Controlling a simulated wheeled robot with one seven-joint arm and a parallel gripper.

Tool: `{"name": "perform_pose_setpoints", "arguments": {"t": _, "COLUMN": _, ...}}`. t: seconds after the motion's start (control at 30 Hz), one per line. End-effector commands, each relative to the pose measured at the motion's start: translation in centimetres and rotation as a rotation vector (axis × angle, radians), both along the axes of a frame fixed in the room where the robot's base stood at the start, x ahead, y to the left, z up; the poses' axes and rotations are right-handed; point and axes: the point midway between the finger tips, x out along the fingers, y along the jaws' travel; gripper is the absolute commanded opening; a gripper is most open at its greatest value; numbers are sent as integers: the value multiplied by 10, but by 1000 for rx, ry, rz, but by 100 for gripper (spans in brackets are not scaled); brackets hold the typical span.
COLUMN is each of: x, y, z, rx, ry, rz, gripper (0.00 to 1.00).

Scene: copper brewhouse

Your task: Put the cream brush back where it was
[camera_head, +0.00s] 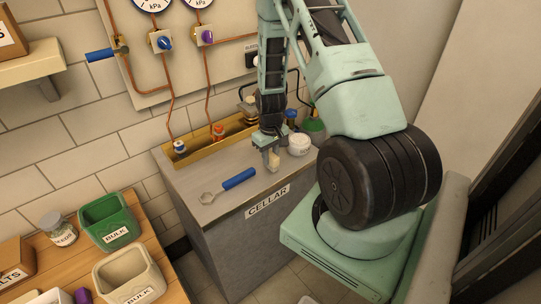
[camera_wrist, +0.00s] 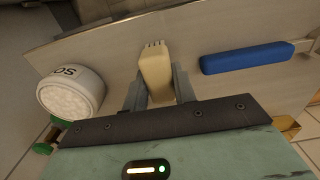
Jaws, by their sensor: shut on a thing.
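The cream brush (camera_wrist: 156,72) is a short block with small dark bristles at its far end. In the wrist view it lies between the two fingers of my gripper (camera_wrist: 158,88), which is shut on it. In the head view my gripper (camera_head: 268,150) points down over the grey counter marked CELLAR (camera_head: 192,182), and the brush (camera_head: 273,160) shows at its tip. The brush is very near the counter top; I cannot tell whether it touches. Part of it is hidden by the fingers.
A white tub (camera_head: 299,145) stands close right of the brush. A blue-handled wrench (camera_head: 238,179) lies to its left. A brass tray (camera_head: 198,148) with several fittings runs along the wall. A green bin (camera_head: 108,222) stands on the wooden table.

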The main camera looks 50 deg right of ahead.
Motion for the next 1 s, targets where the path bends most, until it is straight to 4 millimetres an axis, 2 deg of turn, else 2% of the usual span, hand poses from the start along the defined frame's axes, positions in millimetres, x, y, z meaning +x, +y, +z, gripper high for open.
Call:
{"name": "perform_pose_setpoints", "arguments": {"t": 0.57, "x": 0, "y": 0, "z": -9, "rx": 0, "ry": 0, "rz": 0, "gripper": 0}}
{"name": "perform_pose_setpoints", "arguments": {"t": 0.6, "x": 0, "y": 0, "z": -8, "rx": 0, "ry": 0, "rz": 0, "gripper": 34}}
{"name": "perform_pose_setpoints", "arguments": {"t": 1.0, "x": 0, "y": 0, "z": -8, "rx": 0, "ry": 0, "rz": 0, "gripper": 34}}
